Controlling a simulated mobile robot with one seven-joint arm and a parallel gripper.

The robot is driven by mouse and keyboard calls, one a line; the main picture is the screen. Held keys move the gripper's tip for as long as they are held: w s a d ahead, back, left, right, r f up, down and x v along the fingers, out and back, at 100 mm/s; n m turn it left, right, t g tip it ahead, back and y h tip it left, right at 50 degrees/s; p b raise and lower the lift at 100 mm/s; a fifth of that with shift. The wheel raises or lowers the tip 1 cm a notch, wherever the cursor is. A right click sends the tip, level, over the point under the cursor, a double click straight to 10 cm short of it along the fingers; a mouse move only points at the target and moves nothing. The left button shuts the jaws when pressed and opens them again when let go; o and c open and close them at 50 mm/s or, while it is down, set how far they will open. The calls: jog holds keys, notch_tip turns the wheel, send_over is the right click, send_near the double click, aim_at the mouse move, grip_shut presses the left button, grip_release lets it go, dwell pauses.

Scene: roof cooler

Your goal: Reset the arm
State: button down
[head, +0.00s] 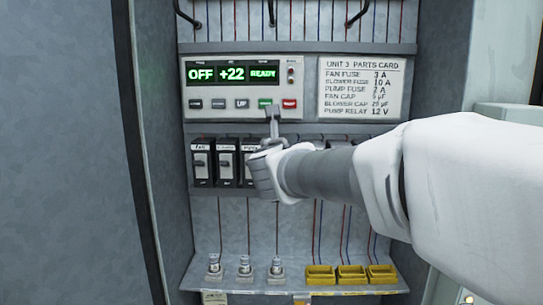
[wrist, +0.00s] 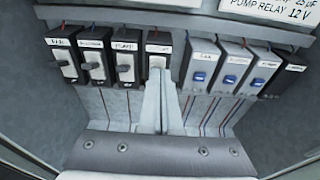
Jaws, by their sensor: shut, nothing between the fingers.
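My gripper (head: 272,112) is in front of the open cabinet, at the lower edge of the control panel (head: 215,112). Its fingers are together and empty, with the tips at the green button (head: 265,102); I cannot tell whether they touch it. The panel's displays (head: 232,74) read OFF, +22 and READY. A red button (head: 289,103) is right of the green one, and an UP button (head: 241,104) is to its left. In the wrist view my shut fingers (wrist: 163,85) point up in front of the fourth black switch (wrist: 158,48). My arm hides part of the cabinet's right side.
A parts card (head: 360,88) is right of the panel. Black switches (head: 202,161) line the row below, with grey units with blue switches (wrist: 200,77) beside them. The bottom shelf (head: 228,283) holds three fuse-like pieces (head: 245,270) and three yellow trays (head: 351,275).

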jog(key=shift+d, duration=0.1)
jog(key=s+d+f+m+g+h+b, duration=0.45)
jog(key=s+d+f+m, duration=0.9)
jog(key=m, duration=0.55)
jog(key=s+f+m+g+y+b, duration=0.1)
jog(key=s+f+m+g+y, duration=0.1)
jog(key=s+f+m, duration=0.5)
jog(key=s+a+f+m+g+y+b, duration=0.1)
jog(key=s+f+m+g+y+b, duration=0.1)
jog(key=s+f+m, duration=0.4)
jog(key=s+m+g+y, duration=0.1)
jog(key=s+m+g, duration=0.1)
jog(key=s, duration=0.3)
jog(key=shift+s+a+f+m, duration=0.2)
jog(key=shift+f+m, duration=0.15)
jog(key=shift+m, duration=0.45)
